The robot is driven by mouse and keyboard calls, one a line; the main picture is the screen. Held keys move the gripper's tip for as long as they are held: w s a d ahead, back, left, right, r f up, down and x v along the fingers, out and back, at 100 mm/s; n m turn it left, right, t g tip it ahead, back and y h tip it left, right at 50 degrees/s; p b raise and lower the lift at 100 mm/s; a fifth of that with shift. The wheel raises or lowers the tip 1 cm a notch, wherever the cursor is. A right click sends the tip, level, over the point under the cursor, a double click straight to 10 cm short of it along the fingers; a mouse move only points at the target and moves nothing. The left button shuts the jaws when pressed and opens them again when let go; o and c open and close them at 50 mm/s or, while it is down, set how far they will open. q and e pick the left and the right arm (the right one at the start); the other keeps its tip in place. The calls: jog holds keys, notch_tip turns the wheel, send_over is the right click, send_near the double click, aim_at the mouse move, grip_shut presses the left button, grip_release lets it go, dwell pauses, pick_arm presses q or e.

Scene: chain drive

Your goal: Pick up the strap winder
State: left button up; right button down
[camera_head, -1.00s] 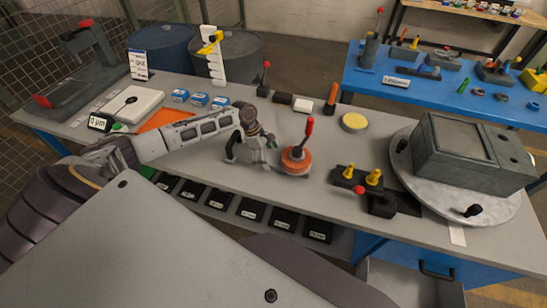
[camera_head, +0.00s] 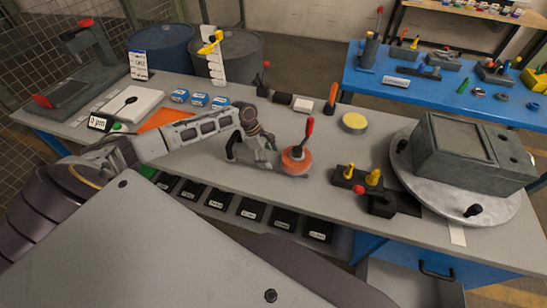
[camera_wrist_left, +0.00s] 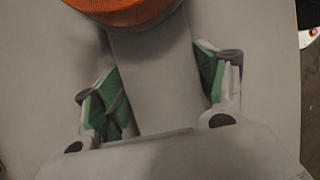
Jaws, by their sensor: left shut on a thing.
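The strap winder (camera_head: 296,162) is a round orange drum with an upright red-tipped handle, on the grey workbench in the head view. In the left wrist view its orange drum (camera_wrist_left: 125,10) shows at the top edge, with a flat grey bar running from it toward the palm. My left gripper (camera_head: 273,160) is at the left side of the drum. In the left wrist view its green-padded fingers (camera_wrist_left: 160,85) stand on either side of the grey bar, shut on it. The drum looks at bench level; any gap below it cannot be told. My right gripper is not in view.
A black fixture with yellow knobs (camera_head: 358,178) stands to the right of the winder, and a grey box on a round turntable (camera_head: 455,203) beyond it. A yellow-topped disc (camera_head: 354,122) and an orange-handled tool (camera_head: 331,98) are behind. Black bins (camera_head: 250,209) line the front edge.

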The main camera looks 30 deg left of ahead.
aim_at(269, 156)
pick_arm(q)
jog(key=shift+w+r, duration=0.1)
jog(key=shift+c, duration=0.5)
jog(key=shift+r, duration=0.15)
jog(key=shift+r, duration=0.2)
notch_tip(269, 156, up, 9)
jog(key=shift+r, duration=0.2)
dwell(0.9)
